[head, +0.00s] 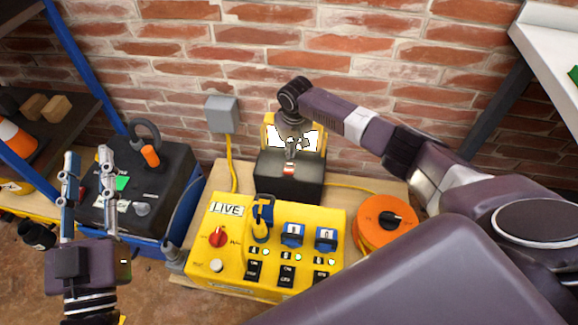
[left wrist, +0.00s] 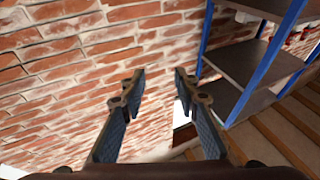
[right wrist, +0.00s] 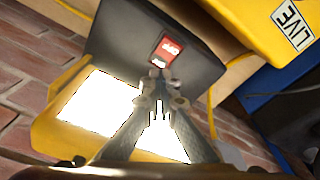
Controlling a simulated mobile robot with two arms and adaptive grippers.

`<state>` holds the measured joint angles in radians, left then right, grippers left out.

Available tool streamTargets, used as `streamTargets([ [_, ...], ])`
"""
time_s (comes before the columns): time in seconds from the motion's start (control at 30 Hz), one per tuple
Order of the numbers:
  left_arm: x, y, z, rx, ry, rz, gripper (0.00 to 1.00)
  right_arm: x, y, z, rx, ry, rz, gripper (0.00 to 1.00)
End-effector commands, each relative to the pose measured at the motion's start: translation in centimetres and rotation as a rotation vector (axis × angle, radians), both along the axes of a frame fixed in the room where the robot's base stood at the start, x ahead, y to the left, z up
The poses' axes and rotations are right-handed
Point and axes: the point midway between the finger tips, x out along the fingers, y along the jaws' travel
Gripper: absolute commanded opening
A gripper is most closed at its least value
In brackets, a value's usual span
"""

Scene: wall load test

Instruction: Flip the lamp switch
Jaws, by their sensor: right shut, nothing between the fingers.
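The lamp (head: 270,130) has a yellow frame and a bright white face, and stands behind a dark box near the brick wall. In the right wrist view the red switch (right wrist: 170,47) has white markings. My right gripper (head: 290,157) is shut and empty, its fingertips right at the near edge of the switch; I cannot tell whether they touch. My left gripper (head: 72,160) is open and empty at the left, and its open fingers show in the left wrist view (left wrist: 158,80).
A yellow panel (head: 335,215) marked LIVE, with knobs, a plug and sockets, stands in front of the box. An orange reel (head: 370,235) is right of it. A dark-topped blue case (head: 150,185) and shelves (head: 70,105) are at left. A grey wall box (head: 222,114) has a yellow cable.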

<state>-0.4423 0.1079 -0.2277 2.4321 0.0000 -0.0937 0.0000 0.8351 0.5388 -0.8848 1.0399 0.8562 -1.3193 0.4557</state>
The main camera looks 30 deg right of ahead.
Motion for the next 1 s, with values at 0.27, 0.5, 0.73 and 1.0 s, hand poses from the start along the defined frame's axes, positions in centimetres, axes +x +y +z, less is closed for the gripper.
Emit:
streamTargets([
  [0.27,0.5,0.2,-2.2,0.028,0.102,0.007,0.29,0.0,0.0,0.4,0.000,0.000,0.000,0.00],
  [0.5,0.8,0.3,-4.0,0.051,0.186,0.011,0.29,0.0,0.0,0.7,0.000,0.000,0.000,0.00],
  [0.73,0.8,0.5,-5.9,0.071,0.268,0.016,0.29,0.0,0.0,1.0,0.000,0.000,0.000,0.00],
  [1.0,0.6,0.9,-8.0,0.095,0.363,0.022,0.29,0.0,0.0,1.4,0.000,0.000,0.000,0.00],
])
